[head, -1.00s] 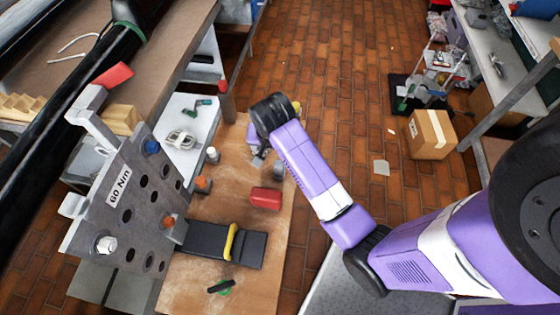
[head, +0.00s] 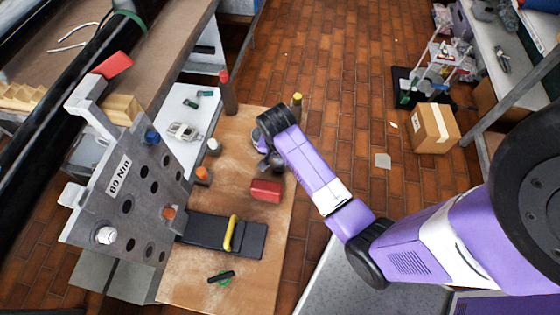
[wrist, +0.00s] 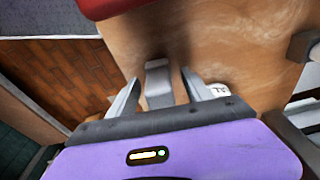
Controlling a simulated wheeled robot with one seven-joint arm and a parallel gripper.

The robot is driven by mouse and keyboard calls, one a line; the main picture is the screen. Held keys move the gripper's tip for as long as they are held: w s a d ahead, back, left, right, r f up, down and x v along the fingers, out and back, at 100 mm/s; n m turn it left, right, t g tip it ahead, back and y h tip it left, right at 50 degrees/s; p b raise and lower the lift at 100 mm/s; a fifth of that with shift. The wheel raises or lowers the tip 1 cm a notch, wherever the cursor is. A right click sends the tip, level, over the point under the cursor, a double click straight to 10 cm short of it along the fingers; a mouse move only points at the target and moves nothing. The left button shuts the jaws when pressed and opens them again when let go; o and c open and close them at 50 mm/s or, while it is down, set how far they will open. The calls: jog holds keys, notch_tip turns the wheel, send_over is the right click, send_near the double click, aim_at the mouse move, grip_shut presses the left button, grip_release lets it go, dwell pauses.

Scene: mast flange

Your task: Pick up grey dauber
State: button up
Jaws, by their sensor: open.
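The grey dauber (wrist: 158,88) stands between my gripper's two fingers in the wrist view, with a visible gap on each side. In the head view the grey dauber (head: 278,162) is partly hidden beside my gripper, on the right part of the wooden board. My gripper (wrist: 160,92) is open and points down at the board around the dauber. In the head view my gripper (head: 266,164) is mostly hidden under my wrist.
A red block (head: 265,190) lies close by on the wooden board (head: 190,285). A black block with a yellow strap (head: 250,241), orange-topped (head: 202,174) and white (head: 213,146) pieces, and a red post (head: 227,95) stand around. A holed metal plate (head: 130,200) rises at left.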

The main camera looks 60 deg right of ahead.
jog(key=shift+f, duration=0.15)
grip_shut()
dwell(0.4)
notch_tip(320, 180, up, 20)
jog(key=p, duration=0.7)
jog(key=shift+w+r, duration=0.2)
jog(key=shift+r, duration=0.15)
jog(key=shift+w+p, duration=0.1)
jog(key=shift+p, duration=0.3)
